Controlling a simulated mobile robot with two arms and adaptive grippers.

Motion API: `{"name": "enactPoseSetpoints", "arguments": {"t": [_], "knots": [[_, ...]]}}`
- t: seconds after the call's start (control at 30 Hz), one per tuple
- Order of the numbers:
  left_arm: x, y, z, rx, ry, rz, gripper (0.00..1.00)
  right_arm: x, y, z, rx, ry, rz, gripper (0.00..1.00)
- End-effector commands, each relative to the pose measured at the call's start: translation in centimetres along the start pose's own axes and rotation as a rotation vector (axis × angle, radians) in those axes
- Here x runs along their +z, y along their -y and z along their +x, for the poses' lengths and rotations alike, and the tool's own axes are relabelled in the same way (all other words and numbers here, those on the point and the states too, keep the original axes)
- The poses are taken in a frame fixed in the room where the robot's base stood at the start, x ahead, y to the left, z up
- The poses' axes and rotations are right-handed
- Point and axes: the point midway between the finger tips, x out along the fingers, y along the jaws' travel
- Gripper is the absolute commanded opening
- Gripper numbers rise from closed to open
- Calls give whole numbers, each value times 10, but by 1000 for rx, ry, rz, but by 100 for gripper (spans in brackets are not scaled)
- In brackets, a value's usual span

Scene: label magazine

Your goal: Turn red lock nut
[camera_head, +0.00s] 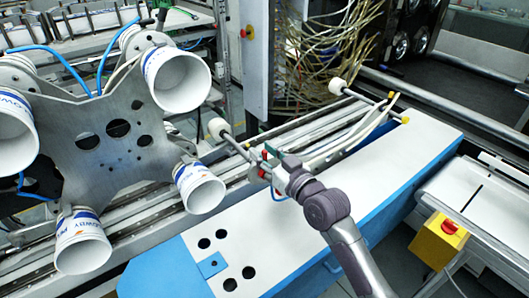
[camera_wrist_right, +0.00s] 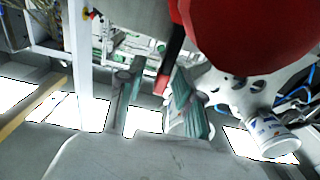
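My right gripper (camera_head: 276,165) is at the rail beside the white and blue machine bed, close to small red parts (camera_head: 263,156) on a rod assembly. Which of these is the lock nut is hard to tell at this size. In the right wrist view, a large, rounded red part (camera_wrist_right: 250,35) fills the top right, very near the camera. The two fingers of my right gripper (camera_wrist_right: 156,85) stand apart there. A thin red and black bar (camera_wrist_right: 170,60) shows between them, nearer the right finger; contact cannot be told. My left gripper is out of view.
A metal plate (camera_head: 150,150) carrying several white cups (camera_head: 198,187) stands at the left. A rod with a white knob (camera_head: 217,127) runs along the rail. The white bed top (camera_head: 270,235) is mostly clear. A yellow box with a red button (camera_head: 437,241) is at the right.

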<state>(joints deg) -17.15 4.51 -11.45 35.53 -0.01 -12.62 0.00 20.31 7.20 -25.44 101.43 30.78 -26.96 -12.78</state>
Motion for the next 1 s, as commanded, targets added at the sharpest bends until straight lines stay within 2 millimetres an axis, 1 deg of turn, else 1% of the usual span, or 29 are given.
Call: {"name": "enactPoseSetpoints", "arguments": {"t": [0.07,0.2,0.27,0.3,0.77,1.0], "knots": [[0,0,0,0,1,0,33,0,0,0,0,0,0,35],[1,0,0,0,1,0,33,0,0,0,0,0,0,12],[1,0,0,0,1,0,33,0,0,0,0,0,0,2],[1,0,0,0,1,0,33,0,0,0,0,0,1,0],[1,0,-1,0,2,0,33,0,-1,0,0,1,10,0],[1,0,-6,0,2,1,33,-1,-7,0,0,1,96,0]]}}
